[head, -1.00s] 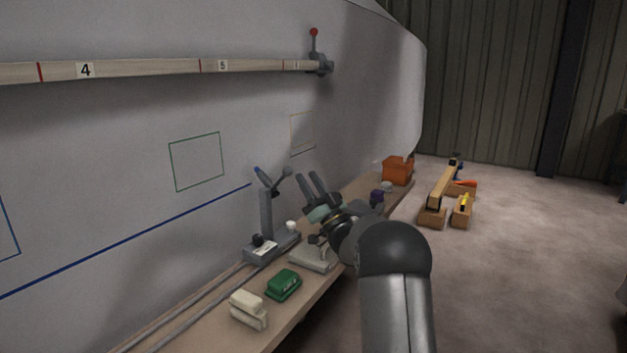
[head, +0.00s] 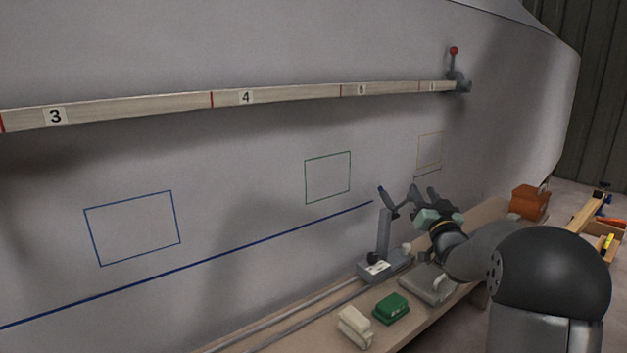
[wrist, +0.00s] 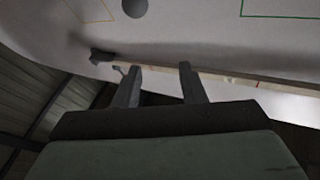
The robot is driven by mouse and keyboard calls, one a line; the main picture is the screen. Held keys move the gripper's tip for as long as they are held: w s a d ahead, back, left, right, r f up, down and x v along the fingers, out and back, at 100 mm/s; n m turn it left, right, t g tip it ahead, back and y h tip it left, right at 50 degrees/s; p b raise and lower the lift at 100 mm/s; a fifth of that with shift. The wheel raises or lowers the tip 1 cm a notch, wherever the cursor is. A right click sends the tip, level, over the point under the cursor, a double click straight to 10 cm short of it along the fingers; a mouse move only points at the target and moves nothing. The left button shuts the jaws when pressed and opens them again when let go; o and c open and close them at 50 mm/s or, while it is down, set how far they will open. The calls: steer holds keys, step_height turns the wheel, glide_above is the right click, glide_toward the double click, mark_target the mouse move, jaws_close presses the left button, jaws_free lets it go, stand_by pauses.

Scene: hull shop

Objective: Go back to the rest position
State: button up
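My gripper (head: 424,190) is at the right in the head view, raised above the bench beside a small grey stand. In the wrist view its two fingers (wrist: 158,82) stand apart with nothing between them, so it is open and empty. My arm reaches in from the lower right. The fingers are partly mixed with the stand's upper parts in the head view.
A grey stand (head: 384,232) with a blue-tipped part is close to my gripper. Green (head: 391,308) and cream (head: 355,327) blocks lie on the bench (head: 430,326). An orange box (head: 528,202) stands farther back. A numbered batten (head: 290,95) runs along the hull.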

steer(key=s+a+r+g+h+p, duration=0.3)
steer(key=s+a+r+g+p, duration=0.15)
steer(key=p, duration=0.25)
steer(key=s+a+r+g+p, duration=0.1)
steer(key=s+a+g+p, duration=0.3)
steer(key=s, duration=0.9)
steer(key=s+a+n+g+p, duration=0.1)
steer(key=s+a+g+p, duration=0.3)
steer(key=s, duration=1)
steer(key=s+a+r+n+g+y+p, duration=0.1)
steer(key=s+a+g+p, duration=0.3)
steer(key=s+g+p, duration=0.5)
steer(key=s+p, duration=0.1)
steer(key=s, duration=0.3)
steer(key=shift+s+r, duration=0.35)
